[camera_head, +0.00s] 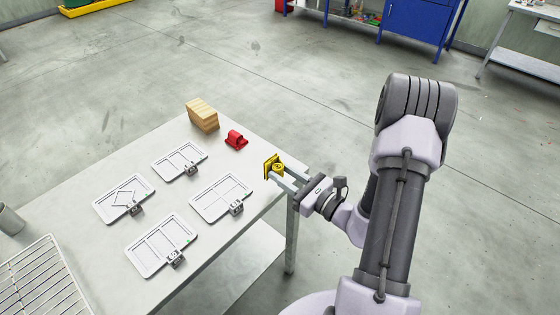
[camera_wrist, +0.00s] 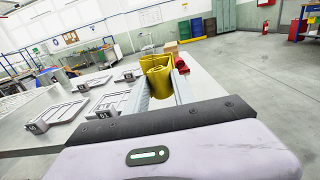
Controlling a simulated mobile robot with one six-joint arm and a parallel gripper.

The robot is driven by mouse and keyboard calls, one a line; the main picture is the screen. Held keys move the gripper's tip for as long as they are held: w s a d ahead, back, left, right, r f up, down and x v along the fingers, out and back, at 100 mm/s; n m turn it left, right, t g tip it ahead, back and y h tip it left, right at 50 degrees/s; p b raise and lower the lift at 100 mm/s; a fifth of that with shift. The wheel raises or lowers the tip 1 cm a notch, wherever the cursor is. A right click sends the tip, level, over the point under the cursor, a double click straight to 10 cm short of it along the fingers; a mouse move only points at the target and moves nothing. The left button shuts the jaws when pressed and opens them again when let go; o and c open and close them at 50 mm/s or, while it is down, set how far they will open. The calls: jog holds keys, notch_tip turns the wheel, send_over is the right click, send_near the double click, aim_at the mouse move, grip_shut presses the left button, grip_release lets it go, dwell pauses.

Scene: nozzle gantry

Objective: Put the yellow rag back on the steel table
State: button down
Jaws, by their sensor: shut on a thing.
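The yellow rag (camera_head: 273,166) is between the fingers of my gripper (camera_head: 283,176), at the right edge of the steel table (camera_head: 190,136). My gripper is shut on it. In the wrist view the bunched yellow rag (camera_wrist: 157,68) stands up between the two fingertips (camera_wrist: 162,84), with the table (camera_wrist: 205,85) around and behind it. I cannot tell whether the rag touches the tabletop or hangs just above it.
A red object (camera_head: 236,139) and a wooden block (camera_head: 202,115) sit near the table's back corner. Several white framed plates with small grey blocks, one of them a divided plate (camera_head: 222,198), cover the middle. A wire rack (camera_head: 45,275) is at the left front.

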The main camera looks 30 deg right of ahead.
jog(key=w+d, duration=0.1)
jog(key=w, duration=0.2)
jog(key=w+b, duration=0.1)
jog(key=w, duration=0.2)
jog(key=w+d+f, duration=0.1)
jog(key=w, duration=0.2)
jog(key=shift+d+b, duration=0.3)
jog(key=shift+b, duration=0.05)
notch_tip(320, 180, down, 4)
jog(key=shift+w+r+b, duration=0.1)
jog(key=shift+w+b, duration=0.05)
jog(key=shift+b, duration=1.05)
jog(key=shift+r, duration=0.2)
jog(key=c, duration=1.5)
grip_release()
jog(key=shift+f, duration=0.2)
jog(key=o, duration=0.4)
jog(key=shift+o, duration=0.2)
jog(key=shift+r, duration=0.15)
